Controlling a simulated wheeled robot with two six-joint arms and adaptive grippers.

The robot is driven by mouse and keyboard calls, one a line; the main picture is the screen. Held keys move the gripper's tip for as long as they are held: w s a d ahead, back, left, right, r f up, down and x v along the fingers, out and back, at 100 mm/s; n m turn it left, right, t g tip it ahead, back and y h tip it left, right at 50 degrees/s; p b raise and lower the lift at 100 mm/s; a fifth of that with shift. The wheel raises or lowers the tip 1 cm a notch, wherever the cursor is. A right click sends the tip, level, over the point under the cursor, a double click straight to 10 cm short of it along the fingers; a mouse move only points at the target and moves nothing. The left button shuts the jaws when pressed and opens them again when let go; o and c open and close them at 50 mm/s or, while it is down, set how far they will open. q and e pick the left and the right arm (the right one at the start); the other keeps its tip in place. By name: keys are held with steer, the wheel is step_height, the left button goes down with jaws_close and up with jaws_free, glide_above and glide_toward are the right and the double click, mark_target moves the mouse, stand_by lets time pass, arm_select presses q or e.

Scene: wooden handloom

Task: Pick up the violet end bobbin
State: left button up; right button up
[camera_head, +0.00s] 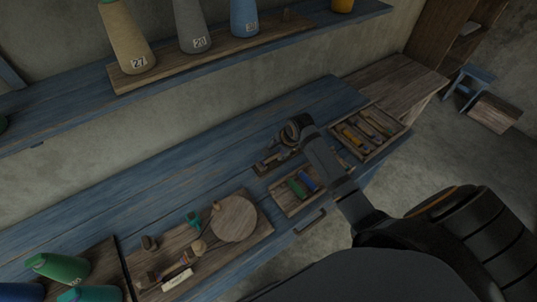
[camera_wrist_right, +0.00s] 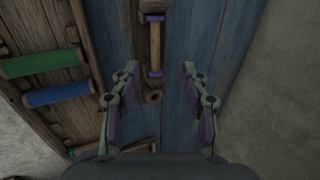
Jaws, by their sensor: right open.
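The violet end bobbin (camera_wrist_right: 154,44) shows in the right wrist view as a pale wooden spool with a violet band at each end. It lies on a narrow dark wooden holder (camera_wrist_right: 140,62) on the blue bench. My right gripper (camera_wrist_right: 160,70) is open and empty, its two fingers apart on either side of the bobbin's near end; I cannot tell the height between them. My left gripper is not in view.
A tray with a green spool (camera_wrist_right: 42,62) and a blue spool (camera_wrist_right: 58,94) is beside the holder. Another tray (camera_head: 371,152) of spools stands to the right. A round wooden disc (camera_head: 234,219) lies on a board to the left. Numbered cones (camera_head: 192,30) stand on the shelf behind.

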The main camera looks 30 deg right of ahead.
mark_target(271, 159)
steer(key=x, duration=0.4)
steer(key=shift+s+f, duration=0.1)
steer(key=shift+s, duration=0.15)
steer(key=shift+w+f, duration=0.15)
steer(key=shift+w, duration=0.05)
steer(key=shift+w+a+f+p, duration=0.1)
steer(key=shift+f+p, duration=0.15)
steer(key=shift+f, duration=0.15)
steer(key=shift+w+a+f+p, duration=0.1)
steer(key=shift+f+p, duration=0.1)
steer(key=shift+f, duration=0.25)
steer(key=shift+x, duration=1.2)
steer(key=shift+w+f, duration=0.1)
steer(key=shift+f, duration=0.3)
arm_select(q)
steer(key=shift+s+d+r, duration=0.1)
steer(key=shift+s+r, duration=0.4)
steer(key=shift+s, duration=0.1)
arm_select(e)
jaws_close()
